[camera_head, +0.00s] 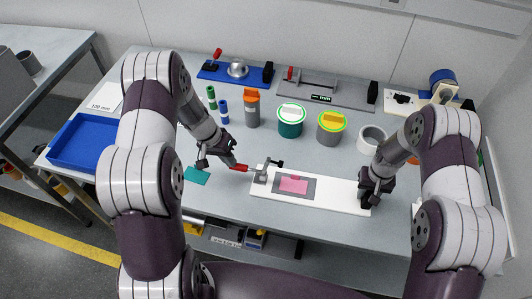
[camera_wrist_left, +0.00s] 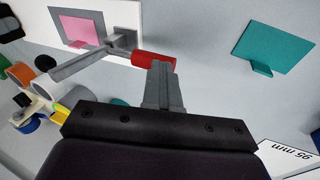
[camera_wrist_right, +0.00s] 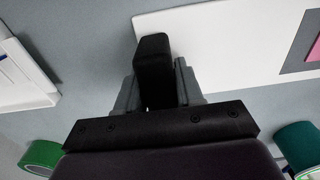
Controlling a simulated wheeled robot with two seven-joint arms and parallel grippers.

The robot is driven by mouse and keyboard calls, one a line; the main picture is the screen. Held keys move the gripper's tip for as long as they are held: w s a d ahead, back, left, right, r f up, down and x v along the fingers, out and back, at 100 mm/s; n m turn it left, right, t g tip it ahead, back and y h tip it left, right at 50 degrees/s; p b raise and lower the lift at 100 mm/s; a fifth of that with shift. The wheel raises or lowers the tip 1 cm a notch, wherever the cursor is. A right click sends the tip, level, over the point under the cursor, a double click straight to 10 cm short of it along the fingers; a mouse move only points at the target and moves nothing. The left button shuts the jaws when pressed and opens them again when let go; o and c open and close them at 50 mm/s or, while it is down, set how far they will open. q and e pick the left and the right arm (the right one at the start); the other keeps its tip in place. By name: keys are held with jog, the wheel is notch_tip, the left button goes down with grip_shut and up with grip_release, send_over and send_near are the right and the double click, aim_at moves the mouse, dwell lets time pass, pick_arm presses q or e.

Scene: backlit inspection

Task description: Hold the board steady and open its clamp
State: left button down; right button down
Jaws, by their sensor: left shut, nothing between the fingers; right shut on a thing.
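The white board (camera_head: 335,194) lies on the grey table, with a grey panel (camera_head: 308,188) and pink piece (camera_head: 293,185) on it. Its metal clamp (camera_head: 262,176) sits at the left end, the red handle (camera_head: 240,168) pointing left. The handle (camera_wrist_left: 153,60) also shows in the left wrist view. My left gripper (camera_head: 230,164) is shut and empty, its fingertips (camera_wrist_left: 161,72) at the handle; I cannot tell whether they touch. My right gripper (camera_head: 367,201) is shut on the black block (camera_wrist_right: 153,62) at the board's right end.
A teal plate (camera_head: 196,175) lies left of the clamp. Behind the board stand an orange-topped container (camera_head: 252,110), a green jar (camera_head: 291,121), a yellow-topped jar (camera_head: 331,128) and a white ring (camera_head: 371,139). A blue tray (camera_head: 80,142) is at the far left.

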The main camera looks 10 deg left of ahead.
pick_arm(q)
jog(key=shift+a+f, duration=0.15)
jog(key=shift+f, duration=0.2)
jog(key=shift+s+f, duration=0.2)
jog(key=shift+f, duration=0.1)
pick_arm(e)
jog(key=shift+s+d, duration=0.1)
pick_arm(q)
jog(key=shift+s+a+f, duration=0.1)
jog(key=shift+s+f, duration=0.05)
jog(key=shift+f, duration=0.05)
pick_arm(e)
jog(key=shift+f, duration=0.15)
jog(key=c, duration=0.6)
grip_release()
jog(key=shift+c, duration=0.2)
pick_arm(q)
jog(key=s+a+r, duration=0.1)
jog(key=a+r, duration=0.8)
jog(key=shift+r, duration=0.1)
